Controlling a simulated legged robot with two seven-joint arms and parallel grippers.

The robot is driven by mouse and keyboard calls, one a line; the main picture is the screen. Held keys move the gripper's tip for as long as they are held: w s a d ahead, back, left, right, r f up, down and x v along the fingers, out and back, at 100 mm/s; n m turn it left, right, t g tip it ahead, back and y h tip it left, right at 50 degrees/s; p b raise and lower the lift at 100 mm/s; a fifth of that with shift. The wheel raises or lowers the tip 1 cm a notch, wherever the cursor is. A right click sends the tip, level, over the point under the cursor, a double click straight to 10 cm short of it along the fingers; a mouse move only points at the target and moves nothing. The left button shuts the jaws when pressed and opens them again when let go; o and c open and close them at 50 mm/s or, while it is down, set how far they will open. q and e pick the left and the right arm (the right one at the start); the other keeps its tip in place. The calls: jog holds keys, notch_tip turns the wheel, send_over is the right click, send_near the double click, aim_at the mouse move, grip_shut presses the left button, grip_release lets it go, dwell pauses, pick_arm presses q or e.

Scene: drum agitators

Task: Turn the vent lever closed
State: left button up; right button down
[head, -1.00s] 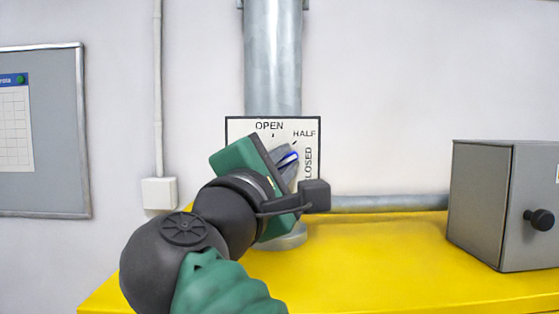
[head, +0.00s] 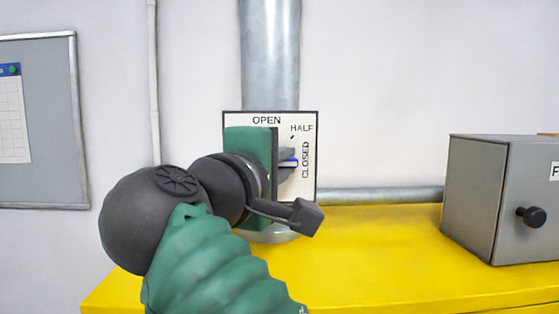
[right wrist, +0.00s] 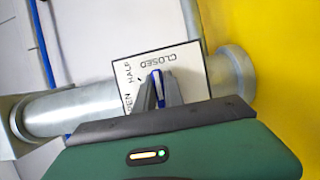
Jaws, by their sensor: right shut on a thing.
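The vent lever (head: 291,163) shows as a blue-edged strip in front of a white dial plate (head: 306,190) marked OPEN, HALF and CLOSED. My right gripper (head: 287,162) is shut on the lever, and its green body hides the plate's left part. The visible end of the lever points right, towards the CLOSED mark. In the right wrist view the blue lever (right wrist: 158,84) sits between the two grey fingers (right wrist: 160,92), pointing at CLOSED on the plate (right wrist: 192,72). The lever's pivot is hidden. My left gripper is not in view.
A vertical metal duct (head: 270,60) rises behind the plate. A yellow surface (head: 370,250) lies below, with a grey box (head: 480,200) with a black knob at right. A horizontal pipe (head: 390,194) runs along the wall. A grey board (head: 45,130) hangs at left.

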jog(key=shift+a+f, duration=0.1)
jog(key=shift+f, duration=0.3)
jog(key=c, duration=1.6)
grip_release()
jog(key=shift+o, duration=0.8)
jog(key=shift+s+d+r, duration=0.2)
jog(key=shift+s+r, duration=0.05)
jog(key=v, duration=1.6)
jog(key=shift+s+a, duration=0.2)
jog(key=shift+s, duration=0.2)
jog(key=shift+w, duration=0.1)
